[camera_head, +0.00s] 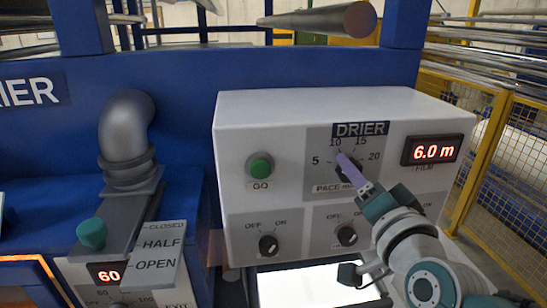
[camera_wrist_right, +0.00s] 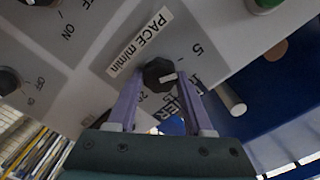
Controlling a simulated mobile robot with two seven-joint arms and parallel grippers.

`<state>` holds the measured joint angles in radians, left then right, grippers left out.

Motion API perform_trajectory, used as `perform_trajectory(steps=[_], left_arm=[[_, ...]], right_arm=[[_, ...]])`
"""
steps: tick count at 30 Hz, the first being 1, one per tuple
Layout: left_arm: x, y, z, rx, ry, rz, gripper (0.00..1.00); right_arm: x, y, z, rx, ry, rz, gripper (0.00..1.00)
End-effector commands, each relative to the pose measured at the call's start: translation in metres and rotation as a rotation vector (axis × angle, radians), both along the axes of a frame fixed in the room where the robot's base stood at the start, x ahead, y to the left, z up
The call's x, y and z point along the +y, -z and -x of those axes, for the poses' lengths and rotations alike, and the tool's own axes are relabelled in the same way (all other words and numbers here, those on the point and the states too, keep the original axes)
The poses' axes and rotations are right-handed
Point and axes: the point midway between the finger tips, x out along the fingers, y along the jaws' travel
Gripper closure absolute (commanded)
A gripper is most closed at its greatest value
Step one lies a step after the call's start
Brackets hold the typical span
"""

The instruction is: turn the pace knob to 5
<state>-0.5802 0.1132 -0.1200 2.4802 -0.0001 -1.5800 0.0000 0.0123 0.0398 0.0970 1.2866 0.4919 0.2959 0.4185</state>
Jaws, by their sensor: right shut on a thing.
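The pace knob (camera_head: 345,172) is a small black knob on the white drier panel (camera_head: 235,120), partly hidden by my gripper in the head view. Its scale reads 5, 10, 15 and 20. In the right wrist view, the knob (camera_wrist_right: 158,75) sits between the two purple fingers of my right gripper (camera_wrist_right: 160,88), which is shut on it. The knob's white mark points to the side of the scale with the 5 (camera_wrist_right: 197,50), seemingly between 5 and 10; I cannot tell the exact value. My left gripper is not in view.
A green GO button (camera_head: 260,167) is left of the dial. Two black OFF/ON knobs (camera_head: 268,244) (camera_head: 347,236) sit below. A red display (camera_head: 432,149) reads 6.0 m. A grey pipe (camera_head: 127,130) and a green-handled slider (camera_head: 92,233) stand left. A yellow fence (camera_head: 490,140) is at right.

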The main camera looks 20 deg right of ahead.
Motion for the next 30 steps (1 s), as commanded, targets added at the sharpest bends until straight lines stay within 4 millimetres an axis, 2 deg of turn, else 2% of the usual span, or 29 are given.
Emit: perform_trajectory(steps=[9,26,27,30], left_arm=[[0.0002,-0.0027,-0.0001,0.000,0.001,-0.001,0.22],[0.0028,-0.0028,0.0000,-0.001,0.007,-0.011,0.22],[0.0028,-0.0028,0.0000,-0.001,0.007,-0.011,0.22],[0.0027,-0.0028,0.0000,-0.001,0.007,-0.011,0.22]], right_arm=[[0.0001,-0.0008,-0.0001,0.030,0.001,0.127,1.00],[0.0001,-0.0004,-0.0001,0.037,0.001,0.158,1.00],[0.0001,-0.0005,-0.0001,0.037,0.001,0.158,0.47],[0.0001,-0.0004,-0.0001,0.038,0.000,0.157,0.35]])
